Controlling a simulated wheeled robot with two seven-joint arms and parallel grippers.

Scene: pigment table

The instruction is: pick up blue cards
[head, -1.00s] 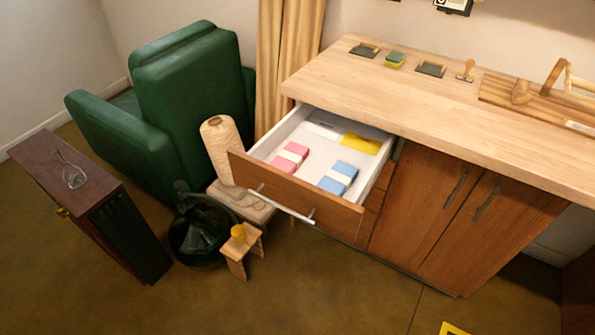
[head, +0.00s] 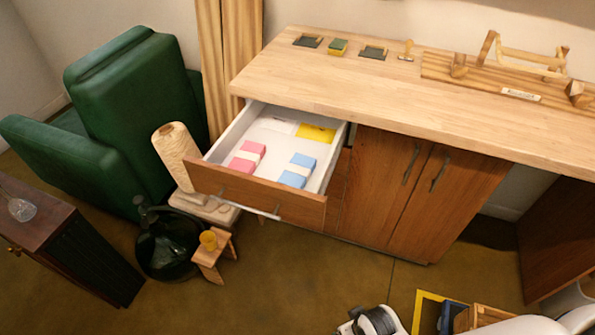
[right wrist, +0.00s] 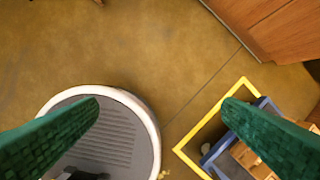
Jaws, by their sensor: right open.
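The blue cards (head: 297,170) lie as a banded stack with a pale band in the open drawer (head: 257,192), on the right side near its front. A banded stack of pink cards (head: 247,156) lies to their left, apart from them. My right gripper (right wrist: 162,108) shows in the right wrist view as two green textured fingers spread wide, with nothing between them and the floor below. It is well away from the drawer, and the cards are not in the right wrist view. My left gripper is in neither view.
A yellow card (head: 316,133) lies at the drawer's back. The wooden counter (head: 400,85) overhangs it. A small stool (head: 212,255) and a dark green glass jug (head: 168,243) stand before the drawer's left. A blue crate (right wrist: 222,150) stands inside a yellow floor outline (right wrist: 185,148).

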